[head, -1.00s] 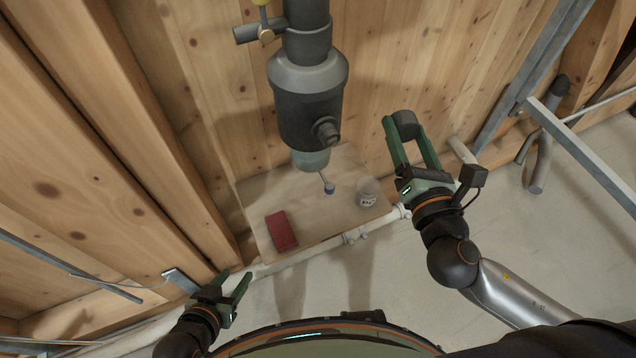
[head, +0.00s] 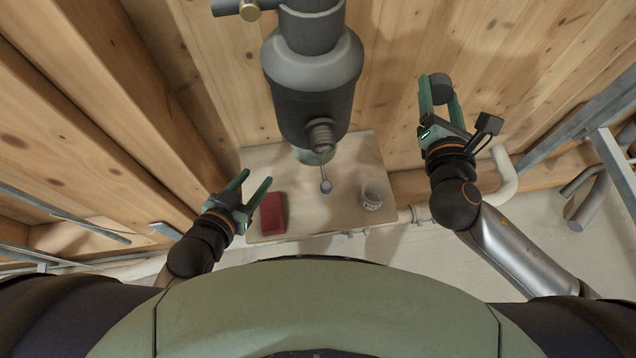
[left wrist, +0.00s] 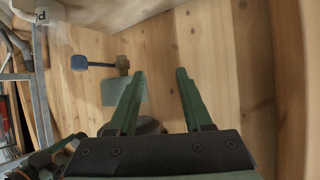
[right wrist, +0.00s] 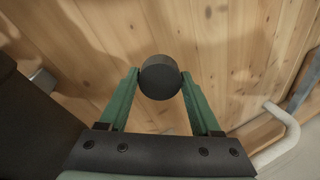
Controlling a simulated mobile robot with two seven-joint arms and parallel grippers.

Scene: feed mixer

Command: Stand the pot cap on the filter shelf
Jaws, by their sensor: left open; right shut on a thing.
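The pot cap (head: 441,88) is a short dark grey cylinder. My right gripper (head: 440,98) is shut on it and holds it up to the right of the filter shelf, in front of the wood wall. The cap (right wrist: 160,77) also shows between the fingertips in the right wrist view. The filter shelf (head: 310,217) is a pale wooden board under the hanging grey filter (head: 312,85). My left gripper (head: 256,185) is open and empty by the shelf's left edge, close to the red block in the picture.
The shelf's front middle is clear. Metal bars (head: 612,160) stand at right.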

